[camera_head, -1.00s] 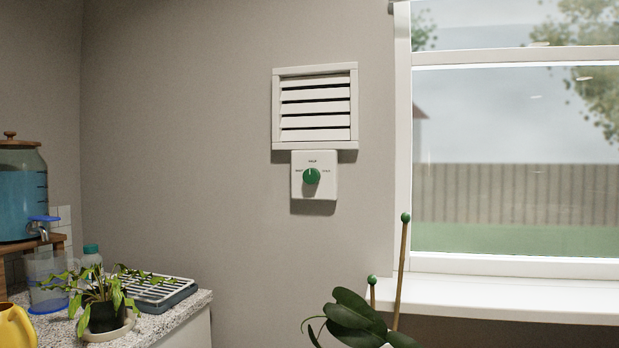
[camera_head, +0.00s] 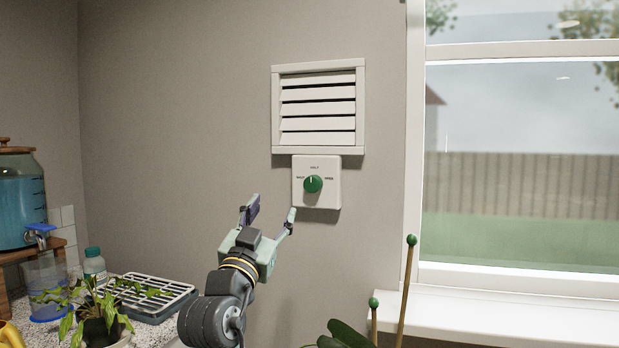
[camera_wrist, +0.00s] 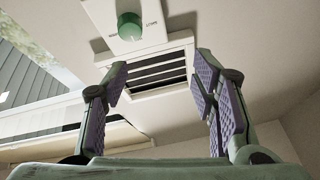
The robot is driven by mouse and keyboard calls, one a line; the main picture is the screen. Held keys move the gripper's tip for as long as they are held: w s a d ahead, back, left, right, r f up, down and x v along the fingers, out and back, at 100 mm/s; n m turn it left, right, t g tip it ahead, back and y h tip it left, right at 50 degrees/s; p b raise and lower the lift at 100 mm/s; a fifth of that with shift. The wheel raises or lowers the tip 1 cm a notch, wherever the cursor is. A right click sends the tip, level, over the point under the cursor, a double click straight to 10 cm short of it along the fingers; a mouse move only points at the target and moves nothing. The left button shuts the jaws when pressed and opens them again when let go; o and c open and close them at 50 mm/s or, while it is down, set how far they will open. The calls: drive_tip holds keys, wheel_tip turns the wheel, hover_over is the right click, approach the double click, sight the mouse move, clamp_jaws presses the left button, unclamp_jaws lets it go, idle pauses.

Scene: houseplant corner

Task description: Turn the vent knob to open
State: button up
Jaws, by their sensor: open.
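The green vent knob (camera_head: 313,184) sits on a white control plate (camera_head: 330,199) on the wall, and its pale pointer line points up at the HALF label. The white slatted vent (camera_head: 318,108) is just above the plate. My gripper (camera_head: 271,208) is open and empty, below and left of the knob, apart from it. In the wrist view the knob (camera_wrist: 130,26) is beyond the spread fingers (camera_wrist: 160,85), near the top edge, touched by neither.
The window (camera_head: 520,150) and its sill (camera_head: 500,310) are at right. Plant stakes with green tips (camera_head: 408,270) rise below the plate on the right. A counter with a drying rack (camera_head: 150,292), a drooping plant (camera_head: 95,310) and a water dispenser (camera_head: 20,200) is at left. The wall around the plate is bare.

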sight(311, 185)
drive_tip(key=w+d+r+p, duration=0.1)
drive_tip(key=w+d, duration=0.1)
drive_tip(key=w, duration=0.1)
drive_tip(key=w+d+r+m+h+p, duration=0.1)
drive_tip(key=w+d, duration=0.1)
drive_tip(key=w, duration=0.1)
drive_tip(key=w+d+r+g+h+p, duration=0.1)
drive_tip(key=w+d, duration=0.2)
drive_tip(key=shift+w+r+m+p, duration=0.2)
drive_tip(key=shift+w+m+p, duration=0.1)
drive_tip(key=shift+p, duration=0.1)
drive_tip(key=shift+w+d+r, duration=0.1)
drive_tip(key=shift+w+d, duration=0.1)
drive_tip(key=shift+w, duration=0.35)
drive_tip(key=shift+c, duration=0.4)
drive_tip(key=c, duration=1.1)
